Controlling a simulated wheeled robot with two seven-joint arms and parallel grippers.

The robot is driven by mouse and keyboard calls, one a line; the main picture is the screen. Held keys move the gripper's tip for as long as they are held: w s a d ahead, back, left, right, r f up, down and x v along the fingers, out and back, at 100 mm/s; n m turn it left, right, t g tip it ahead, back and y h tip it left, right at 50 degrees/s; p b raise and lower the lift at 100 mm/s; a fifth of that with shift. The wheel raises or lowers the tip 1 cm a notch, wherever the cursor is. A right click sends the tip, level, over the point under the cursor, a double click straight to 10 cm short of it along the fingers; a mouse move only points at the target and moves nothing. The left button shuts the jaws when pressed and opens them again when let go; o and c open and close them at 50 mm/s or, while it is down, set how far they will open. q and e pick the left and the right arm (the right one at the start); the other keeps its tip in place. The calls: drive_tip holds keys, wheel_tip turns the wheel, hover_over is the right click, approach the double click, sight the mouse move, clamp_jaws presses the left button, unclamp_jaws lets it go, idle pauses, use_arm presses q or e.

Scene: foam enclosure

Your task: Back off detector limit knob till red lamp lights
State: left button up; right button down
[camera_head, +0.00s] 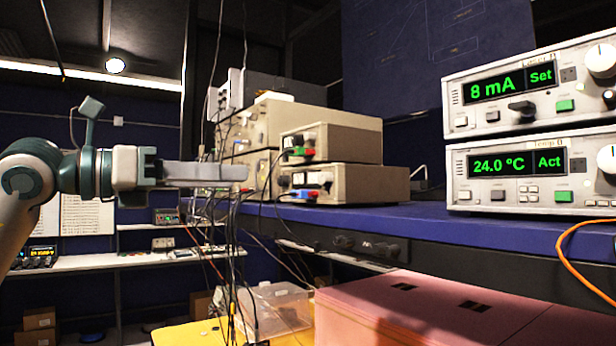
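My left gripper (240,173) reaches in from the left at mid-height. Its fingers show edge-on as one grey bar pointing right, so its opening cannot be told. Its tip appears in front of the stacked beige instruments (345,138); whether it touches anything there cannot be told. Small front boxes on the stack carry dark knobs or plugs, with a red-and-green piece (304,152) on the upper box and a blue piece (303,194) on the lower one. No label reading detector limit can be made out, and no lit red lamp is clear. My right gripper is out of view.
Hanging cables (232,250) run close by the gripper tip. At right, two stacked units show 8 mA (498,87) and 24.0 °C (497,165) on a blue bench (430,222). Below are a pink foam box (400,310) and a clear bin (275,307).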

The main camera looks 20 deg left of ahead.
sight(320, 180)
use_arm(q)
drive_tip(key=p+x, duration=0.7)
drive_tip(key=x, duration=0.8)
drive_tip(key=shift+w+d, duration=0.3)
drive_tip(key=shift+c, duration=0.7)
drive_tip(key=shift+f, duration=0.1)
clamp_jaws()
